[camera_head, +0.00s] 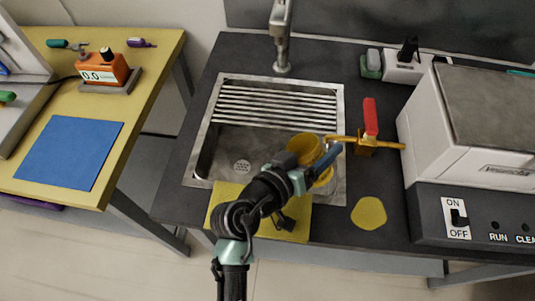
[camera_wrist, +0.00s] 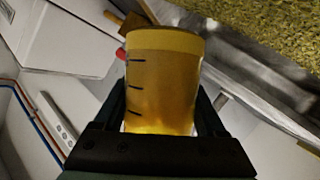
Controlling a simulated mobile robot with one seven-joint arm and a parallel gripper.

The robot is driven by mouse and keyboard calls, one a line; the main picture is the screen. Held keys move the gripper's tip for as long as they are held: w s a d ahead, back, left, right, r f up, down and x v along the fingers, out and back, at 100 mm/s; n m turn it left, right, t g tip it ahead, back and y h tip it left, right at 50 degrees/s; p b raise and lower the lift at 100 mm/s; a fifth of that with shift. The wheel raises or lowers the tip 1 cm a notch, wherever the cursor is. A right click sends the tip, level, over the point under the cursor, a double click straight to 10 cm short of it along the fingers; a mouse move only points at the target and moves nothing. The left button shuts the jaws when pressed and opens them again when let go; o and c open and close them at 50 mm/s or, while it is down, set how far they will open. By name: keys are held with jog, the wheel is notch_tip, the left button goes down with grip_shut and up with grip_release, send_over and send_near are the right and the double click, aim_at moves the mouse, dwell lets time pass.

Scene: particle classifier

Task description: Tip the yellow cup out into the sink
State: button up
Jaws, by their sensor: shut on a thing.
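The yellow cup (camera_head: 305,147) is over the right front part of the sink (camera_head: 215,160) in the head view. In the wrist view the cup (camera_wrist: 162,85) is see-through amber with dark marks down its side and a paler band near one end. My gripper (camera_head: 322,160) is shut on it, with one finger on each side in the wrist view (camera_wrist: 163,102). The cup looks tilted, but its exact angle is unclear. I cannot tell what is inside it. My arm hides part of the sink's front.
A drying rack (camera_head: 275,105) covers the back of the sink, below the tap (camera_head: 281,45). A red-handled valve (camera_head: 370,120) stands close right, beside the white machine (camera_head: 480,130). A yellow mat (camera_head: 225,195) lies at the front edge, and a yellow patch (camera_head: 369,213) lies to its right.

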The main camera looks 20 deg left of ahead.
jog(key=shift+d+r+m+p, duration=0.4)
jog(key=shift+d+p, duration=0.05)
jog(key=shift+p, duration=0.15)
jog(key=shift+d+r+y+p, duration=0.2)
jog(key=shift+d+y+p, duration=0.05)
jog(key=shift+y+p, duration=0.15)
jog(key=shift+d+f+m+g+y, duration=0.3)
jog(key=shift+d+f+m+y, duration=0.2)
jog(key=shift+m, duration=0.3)
jog(key=shift+d+r+m+p, duration=0.25)
jog(key=shift+m+p, duration=0.15)
jog(key=shift+p, duration=0.25)
jog(key=shift+d+m+y+p, duration=0.15)
jog(key=shift+m+y+p, duration=0.15)
jog(key=shift+y+p, duration=0.1)
